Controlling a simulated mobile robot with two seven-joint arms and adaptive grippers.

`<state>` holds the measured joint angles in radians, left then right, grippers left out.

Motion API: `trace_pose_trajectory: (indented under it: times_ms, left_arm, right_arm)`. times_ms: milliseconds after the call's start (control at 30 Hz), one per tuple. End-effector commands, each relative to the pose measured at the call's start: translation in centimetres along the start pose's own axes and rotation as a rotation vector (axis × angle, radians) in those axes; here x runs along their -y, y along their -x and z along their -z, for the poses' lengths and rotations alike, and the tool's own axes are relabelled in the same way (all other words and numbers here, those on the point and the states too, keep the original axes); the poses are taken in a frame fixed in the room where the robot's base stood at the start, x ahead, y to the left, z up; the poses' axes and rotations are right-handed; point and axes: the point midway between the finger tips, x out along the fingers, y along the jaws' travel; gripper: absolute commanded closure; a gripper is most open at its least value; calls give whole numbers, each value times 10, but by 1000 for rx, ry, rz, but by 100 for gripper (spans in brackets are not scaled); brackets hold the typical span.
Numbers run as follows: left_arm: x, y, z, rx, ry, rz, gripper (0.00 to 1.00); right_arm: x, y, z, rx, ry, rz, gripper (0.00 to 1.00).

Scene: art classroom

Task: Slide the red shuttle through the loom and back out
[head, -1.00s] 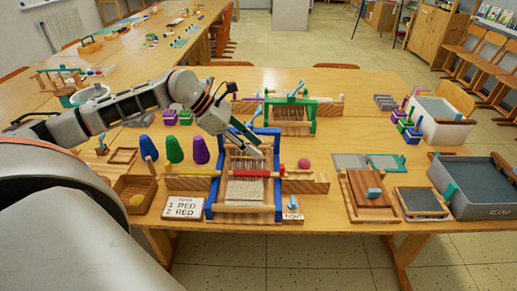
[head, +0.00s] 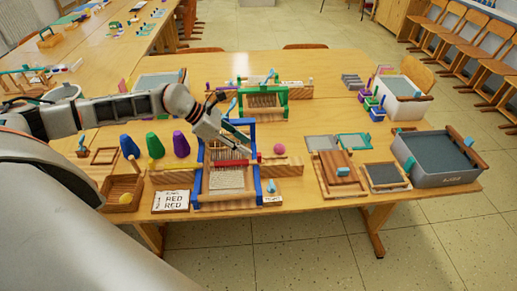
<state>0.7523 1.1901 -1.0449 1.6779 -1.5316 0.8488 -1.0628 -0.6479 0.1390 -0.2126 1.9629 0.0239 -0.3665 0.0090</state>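The blue-framed loom (head: 199,186) stands at the front of the table, with pale warp threads across it. The red shuttle (head: 259,158) shows at the loom's right side post; the rest of it is thin and partly hidden among the threads and frame. My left gripper (head: 250,150) reaches down over the loom from the upper left, its fingertips close to the shuttle's right part. Whether the fingers touch or grip it is too small to tell. My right gripper is not in view.
A green-framed loom (head: 284,106) stands behind. Green, blue and purple cones stand left of the blue loom, near a card reading RED (head: 171,201). A pink ball (head: 278,149) lies to the right. Wooden frames and a grey bin (head: 436,175) fill the right side.

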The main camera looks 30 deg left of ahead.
Motion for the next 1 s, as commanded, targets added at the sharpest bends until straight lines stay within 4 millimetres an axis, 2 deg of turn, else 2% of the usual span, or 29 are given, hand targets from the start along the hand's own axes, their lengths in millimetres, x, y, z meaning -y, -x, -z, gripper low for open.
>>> trace_pose_trajectory:
  times_ms: [500, 633, 900, 933, 1000]
  left_arm:
    - [1, -68, 0, 0, 1, 2, 68]
    - [1, -76, 1, 0, 1, 2, 68]
    - [1, -78, 1, -1, 1, 1, 68]
    - [1, -77, 1, -1, 1, 1, 71]
    - [1, -77, 1, -1, 1, 1, 89]
  right_arm:
    - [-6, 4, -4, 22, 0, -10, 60]
    - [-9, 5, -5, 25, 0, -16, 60]
    - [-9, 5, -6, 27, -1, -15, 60]
    - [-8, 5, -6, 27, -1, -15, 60]
    - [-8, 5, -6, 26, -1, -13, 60]
